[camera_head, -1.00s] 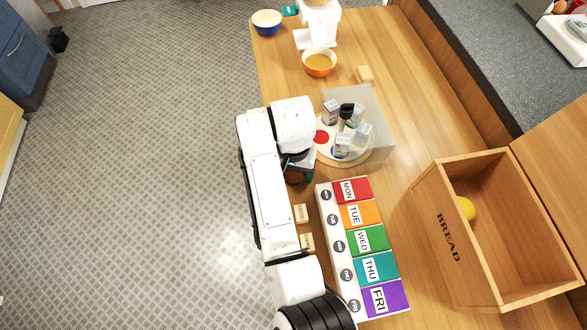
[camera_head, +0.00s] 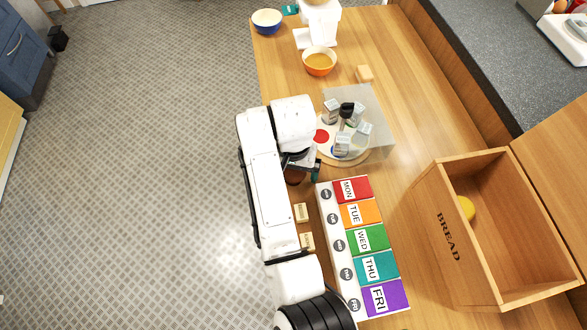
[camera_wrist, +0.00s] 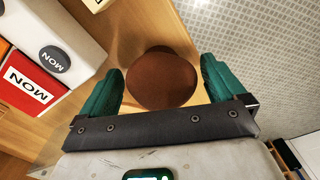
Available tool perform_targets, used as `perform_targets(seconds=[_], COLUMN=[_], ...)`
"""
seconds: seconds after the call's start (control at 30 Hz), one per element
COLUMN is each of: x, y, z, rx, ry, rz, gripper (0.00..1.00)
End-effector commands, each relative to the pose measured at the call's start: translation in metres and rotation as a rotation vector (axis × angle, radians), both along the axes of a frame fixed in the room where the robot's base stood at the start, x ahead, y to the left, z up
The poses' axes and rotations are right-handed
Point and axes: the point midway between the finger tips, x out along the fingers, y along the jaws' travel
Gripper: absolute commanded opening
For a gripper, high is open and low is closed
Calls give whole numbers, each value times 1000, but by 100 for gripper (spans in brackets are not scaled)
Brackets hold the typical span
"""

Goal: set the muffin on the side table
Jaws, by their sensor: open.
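The muffin (camera_wrist: 161,80) shows in the wrist view as a round brown top on the wooden surface, between the two teal fingers of my gripper (camera_wrist: 161,68). The fingers are apart, with a gap visible on the muffin's left and right. In the head view, the muffin (camera_head: 294,178) is a dark brown patch at the table's left edge, mostly hidden by my arm, and my gripper (camera_head: 314,170) is over it, partly hidden. I cannot pick out a separate side table in either view.
The wooden table (camera_head: 415,121) carries a day-labelled box (camera_head: 366,239) right beside my gripper, small wooden blocks (camera_head: 301,212), a round tray (camera_head: 320,151) with small boxes, an orange bowl (camera_head: 319,62) and a bread box (camera_head: 440,235). Open tiled floor (camera_head: 150,150) lies left.

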Motion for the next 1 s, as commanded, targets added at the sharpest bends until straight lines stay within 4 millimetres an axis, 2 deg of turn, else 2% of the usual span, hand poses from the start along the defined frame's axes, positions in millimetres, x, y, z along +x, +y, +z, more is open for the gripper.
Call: perform_targets(seconds=[0.17,0.53,0.73,1.0], x=[1,1,0,0], y=[0,1,1,0], z=[28,105,117,117], rx=[2,2,1,0], ry=[-4,-1,0,-1], rz=[-1,0,1,1], gripper=[97,97,97,97])
